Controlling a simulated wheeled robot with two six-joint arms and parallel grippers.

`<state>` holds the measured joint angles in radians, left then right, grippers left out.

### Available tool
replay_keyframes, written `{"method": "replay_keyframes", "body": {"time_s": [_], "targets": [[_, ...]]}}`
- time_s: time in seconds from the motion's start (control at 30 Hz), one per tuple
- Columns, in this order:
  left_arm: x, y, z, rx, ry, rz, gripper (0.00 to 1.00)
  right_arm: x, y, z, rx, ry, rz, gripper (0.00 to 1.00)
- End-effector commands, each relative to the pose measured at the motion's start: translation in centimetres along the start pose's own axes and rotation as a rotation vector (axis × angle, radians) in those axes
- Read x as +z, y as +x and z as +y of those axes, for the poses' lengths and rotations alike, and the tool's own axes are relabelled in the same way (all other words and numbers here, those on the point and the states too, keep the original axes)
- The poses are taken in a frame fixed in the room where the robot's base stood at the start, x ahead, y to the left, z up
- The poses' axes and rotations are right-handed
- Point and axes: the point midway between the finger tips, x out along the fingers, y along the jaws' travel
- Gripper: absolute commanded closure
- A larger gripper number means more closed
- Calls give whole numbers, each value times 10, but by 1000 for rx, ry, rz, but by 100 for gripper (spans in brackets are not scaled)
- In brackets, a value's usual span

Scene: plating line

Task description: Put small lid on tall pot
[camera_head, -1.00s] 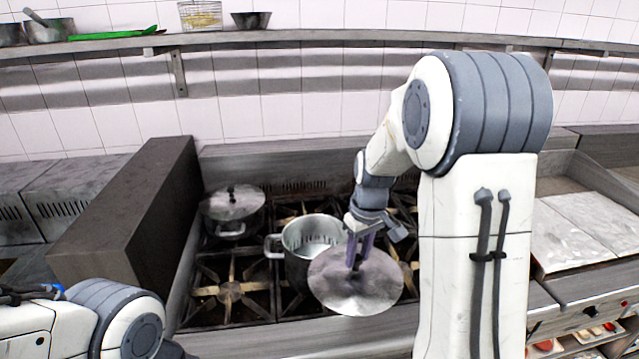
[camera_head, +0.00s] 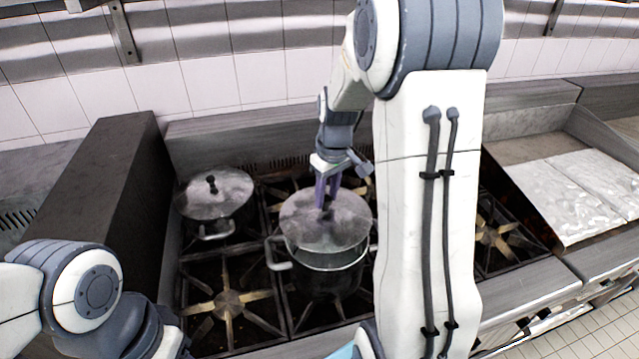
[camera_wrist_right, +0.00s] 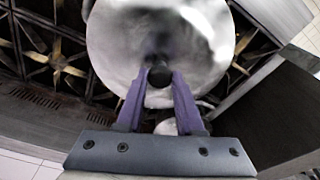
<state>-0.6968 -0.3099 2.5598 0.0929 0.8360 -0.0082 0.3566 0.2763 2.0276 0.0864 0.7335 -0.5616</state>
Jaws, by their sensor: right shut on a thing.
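The tall pot (camera_head: 330,279) stands on the stove with a handle at its left. My right gripper (camera_head: 326,203) is shut on the knob of a round metal lid (camera_head: 340,227), just above the pot. The lid covers much of the pot's opening. A strip of the pot's inner wall shows below the lid's near edge, so the lid looks tilted or set toward the back. I cannot tell whether it touches the rim. The right wrist view shows the purple fingers (camera_wrist_right: 160,84) around the dark knob and the lid (camera_wrist_right: 120,35) beyond. My left gripper is out of view.
A second, wider pot (camera_head: 210,228) with its own lid (camera_head: 215,192) stands on the burner at the left. A dark block (camera_head: 95,190) rises left of the stove. The front-left burner (camera_head: 228,305) is bare. A flat griddle (camera_head: 570,190) lies at the right.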

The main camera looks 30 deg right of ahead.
Motion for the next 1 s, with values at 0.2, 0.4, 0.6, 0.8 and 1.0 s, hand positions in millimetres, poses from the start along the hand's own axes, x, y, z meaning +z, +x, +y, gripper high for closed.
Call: {"method": "replay_keyframes", "body": {"time_s": [0.2, 0.4, 0.6, 0.8, 1.0], "targets": [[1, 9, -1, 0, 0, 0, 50, 4, 9, 5, 2, 8, 1, 100], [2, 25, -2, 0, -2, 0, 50, 7, 27, 6, 2, 9, 1, 100], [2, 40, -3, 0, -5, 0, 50, 8, 46, 4, 1, 7, 1, 100], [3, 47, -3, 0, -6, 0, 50, 9, 56, 3, 1, 5, 1, 100], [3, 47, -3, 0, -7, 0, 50, 8, 56, 3, 1, 5, 2, 100]]}}
